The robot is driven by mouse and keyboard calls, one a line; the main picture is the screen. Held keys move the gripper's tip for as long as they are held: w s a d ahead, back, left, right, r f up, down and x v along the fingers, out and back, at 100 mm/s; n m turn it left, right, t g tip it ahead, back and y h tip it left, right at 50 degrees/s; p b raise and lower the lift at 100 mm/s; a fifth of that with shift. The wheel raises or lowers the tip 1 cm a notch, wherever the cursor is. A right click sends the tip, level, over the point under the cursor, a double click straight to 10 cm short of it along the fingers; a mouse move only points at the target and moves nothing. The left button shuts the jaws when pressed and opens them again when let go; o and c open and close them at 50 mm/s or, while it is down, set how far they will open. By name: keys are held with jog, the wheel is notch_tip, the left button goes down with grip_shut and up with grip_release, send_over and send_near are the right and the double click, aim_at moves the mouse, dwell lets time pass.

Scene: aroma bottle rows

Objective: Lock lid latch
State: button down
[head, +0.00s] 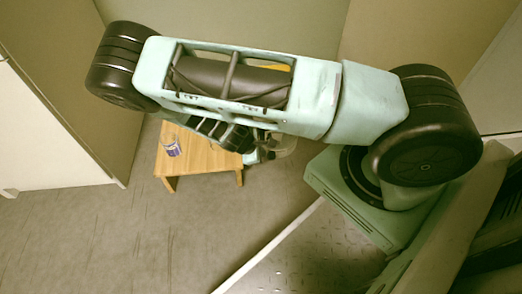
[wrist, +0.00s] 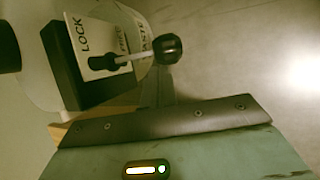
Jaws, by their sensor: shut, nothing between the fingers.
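The latch fills the upper left of the wrist view. A thin metal lever (wrist: 130,58) runs from a dark slot to a round black knob (wrist: 168,48). Behind it is a white plate (wrist: 82,35) marked "LOCK", with further lettering to the right, partly covered. The plate sits on a dark block (wrist: 62,65) against a pale rounded container (wrist: 35,85). The lever points right, away from the word "LOCK". My gripper (wrist: 163,88) is shut and empty, just below the knob; its fingertips are hard to make out. In the head view my arm hides most of this area.
A small wooden table (head: 202,160) stands on the grey floor below my arm. A jar with a purple label (head: 171,145) is on its left side. Brown panels (head: 75,75) rise behind at left. The floor in front of the table is clear.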

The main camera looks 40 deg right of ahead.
aim_at(268, 155)
jog(key=shift+r+g+y+p, duration=0.55)
jog(key=shift+g+p, duration=0.15)
jog(key=shift+p, duration=0.8)
jog(key=shift+s+r+n+g+y+p, duration=0.1)
jog(key=shift+r+n+g+y+p, duration=0.3)
jog(key=shift+g+p, duration=0.35)
jog(key=shift+r+n+g+y+p, duration=0.1)
jog(key=shift+r+g+y+p, duration=0.1)
jog(key=shift+g+y+p, duration=0.4)
jog(key=shift+d+r+n+g+y+p, duration=0.15)
jog(key=shift+r+n+g+y+p, duration=0.35)
jog(key=shift+g+p, duration=0.5)
jog(key=shift+w+r, duration=0.15)
jog(key=shift+w, duration=0.05)
jog(key=shift+r+p, duration=0.65)
jog(key=shift+r, duration=0.15)
